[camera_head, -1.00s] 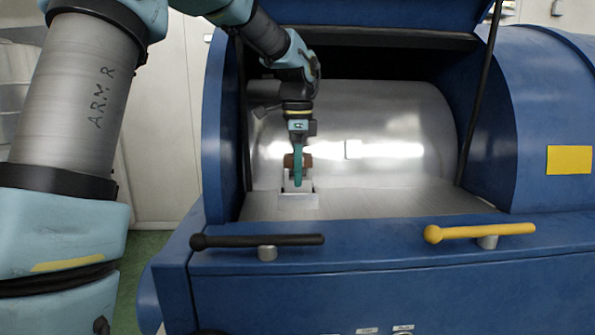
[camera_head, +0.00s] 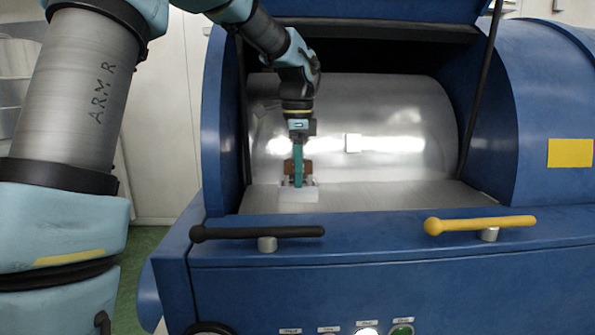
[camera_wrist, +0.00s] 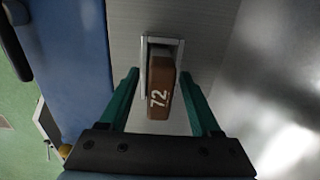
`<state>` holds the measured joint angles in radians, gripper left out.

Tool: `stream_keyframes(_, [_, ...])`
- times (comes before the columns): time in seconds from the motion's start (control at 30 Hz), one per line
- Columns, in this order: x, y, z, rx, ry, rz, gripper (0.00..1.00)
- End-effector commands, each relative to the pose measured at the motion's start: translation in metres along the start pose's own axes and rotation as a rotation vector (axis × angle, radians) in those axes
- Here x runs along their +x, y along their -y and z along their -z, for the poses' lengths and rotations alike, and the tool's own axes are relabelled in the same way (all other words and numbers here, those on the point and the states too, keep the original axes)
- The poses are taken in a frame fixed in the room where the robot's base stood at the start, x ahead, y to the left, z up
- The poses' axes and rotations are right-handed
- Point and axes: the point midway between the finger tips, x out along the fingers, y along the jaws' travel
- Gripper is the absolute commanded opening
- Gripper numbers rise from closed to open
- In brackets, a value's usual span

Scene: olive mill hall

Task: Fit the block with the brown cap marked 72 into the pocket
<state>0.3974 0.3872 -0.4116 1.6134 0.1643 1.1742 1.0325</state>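The block with the brown cap marked 72 (camera_wrist: 160,82) stands between the two green fingers of my gripper (camera_wrist: 160,85) in the wrist view, with a visible gap on each side. My gripper is open around it. The pocket (camera_wrist: 163,39) shows as a thin grey rim around the far end of the block, which appears to stand inside it; its depth there is hidden. In the head view, my gripper (camera_head: 298,180) is low over the pale pocket piece (camera_head: 298,195), and the brown cap (camera_head: 307,167) shows behind the near finger.
The pocket sits on a metal ledge inside a blue machine (camera_head: 400,265), before a shiny drum (camera_head: 400,115). A black handle (camera_head: 290,232) and a yellow handle (camera_head: 500,223) lie along the front edge. The ledge to the right is clear. The raised lid is overhead.

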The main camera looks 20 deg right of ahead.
Motion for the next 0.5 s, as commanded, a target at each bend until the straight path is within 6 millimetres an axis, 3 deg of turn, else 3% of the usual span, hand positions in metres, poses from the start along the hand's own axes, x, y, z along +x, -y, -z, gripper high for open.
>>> stream_keyframes(0.27, [0.0,0.0,0.0,0.0,0.0,-0.001,0.65])
stream_keyframes(0.5, [-0.032,0.001,0.0,0.0,-0.002,0.004,0.65])
